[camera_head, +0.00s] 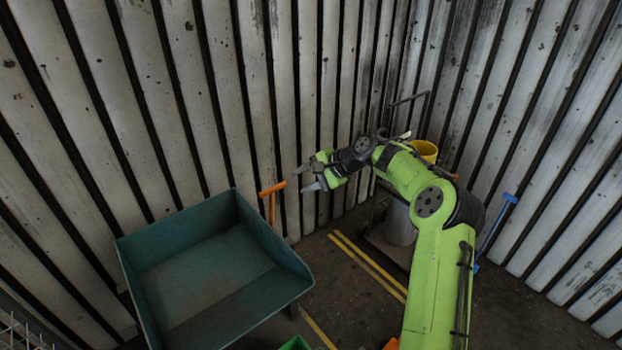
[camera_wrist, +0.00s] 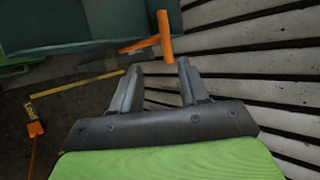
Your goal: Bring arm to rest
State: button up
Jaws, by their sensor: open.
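My gripper (camera_head: 306,178) is at the end of my green arm, raised in front of the corrugated wall and pointing left in the head view. In the wrist view my gripper (camera_wrist: 156,85) shows two grey fingers spread apart with nothing between them. An orange handle (camera_head: 272,200) stands by the wall just left of the fingers in the head view. The handle also shows in the wrist view (camera_wrist: 165,36), beyond the fingertips. I cannot tell whether the gripper touches it.
A dark teal bin (camera_head: 205,270) stands at the lower left. A yellow bucket (camera_head: 425,151) and a grey container (camera_head: 398,222) are behind my arm. A blue-handled tool (camera_head: 497,228) leans at the right wall. Yellow lines (camera_head: 370,262) mark the floor. The lower right floor is clear.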

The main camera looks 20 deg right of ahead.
jog(key=shift+v, duration=1.1)
jog(key=shift+f, duration=0.1)
jog(key=s+a+r+n+g+h, duration=0.2)
jog(key=s+a+r+n+h, duration=0.15)
jog(key=s+a, duration=0.35)
jog(key=s+a+r+n+g+h, duration=0.15)
jog(key=s+a+r+n, duration=0.3)
jog(key=s, duration=0.55)
jog(key=s+d+n+t+h, duration=0.2)
jog(key=s+n, duration=0.2)
jog(key=s, duration=1.9)
jog(key=shift+s, duration=0.4)
jog(key=shift+f, duration=0.15)
